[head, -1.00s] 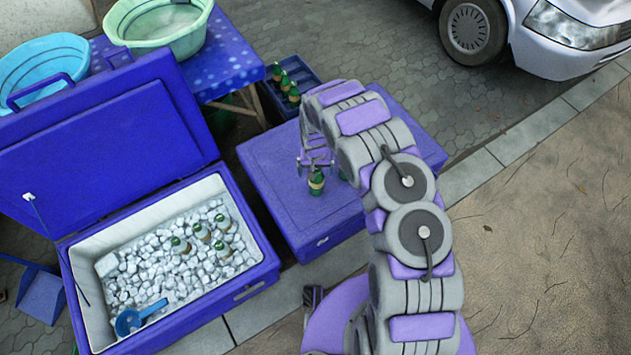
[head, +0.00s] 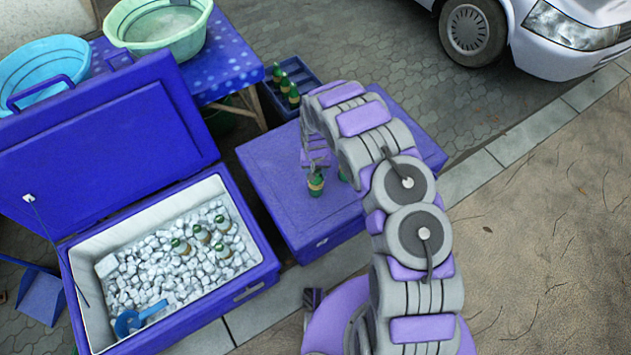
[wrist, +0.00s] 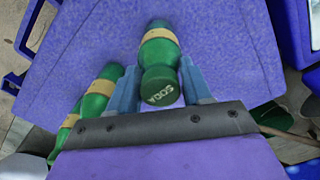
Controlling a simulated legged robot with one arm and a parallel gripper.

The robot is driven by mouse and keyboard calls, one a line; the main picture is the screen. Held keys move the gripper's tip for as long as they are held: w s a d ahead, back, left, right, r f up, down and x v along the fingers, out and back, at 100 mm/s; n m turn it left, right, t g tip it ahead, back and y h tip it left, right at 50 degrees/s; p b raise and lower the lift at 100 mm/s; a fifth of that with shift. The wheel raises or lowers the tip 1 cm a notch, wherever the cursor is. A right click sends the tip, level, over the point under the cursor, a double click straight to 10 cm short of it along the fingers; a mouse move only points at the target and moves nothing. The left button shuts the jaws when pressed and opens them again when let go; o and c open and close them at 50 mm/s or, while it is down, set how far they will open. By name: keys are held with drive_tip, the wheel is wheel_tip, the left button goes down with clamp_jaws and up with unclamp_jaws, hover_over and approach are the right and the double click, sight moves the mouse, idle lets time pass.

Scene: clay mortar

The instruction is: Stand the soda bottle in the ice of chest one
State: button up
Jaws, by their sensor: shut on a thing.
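The green soda bottle (head: 315,184) with a tan label stands upright on the closed blue chest's lid (head: 277,190). In the wrist view the bottle (wrist: 159,50) shows its dark green cap marked SODA. My gripper (head: 316,166) is shut on its upper part; in the wrist view the blue fingers (wrist: 160,78) flank it on both sides. To the left, the open blue chest (head: 262,243) holds white ice (head: 165,265). Several green-capped bottles (head: 201,233) stand in the ice toward its right side.
Other green bottles (wrist: 98,97) stand close left of my gripper in the wrist view. A blue scoop (head: 128,322) lies in the ice at the front. The open chest's raised lid (head: 100,150) stands behind it. A crate of bottles (head: 290,90) sits behind the closed chest.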

drive_tip(key=shift+r+p, duration=0.5)
drive_tip(key=shift+r, duration=0.2)
drive_tip(key=shift+c, duration=0.4)
wheel_tip(320, 180, up, 18)
drive_tip(key=p, duration=0.8)
drive_tip(key=shift+f, duration=0.15)
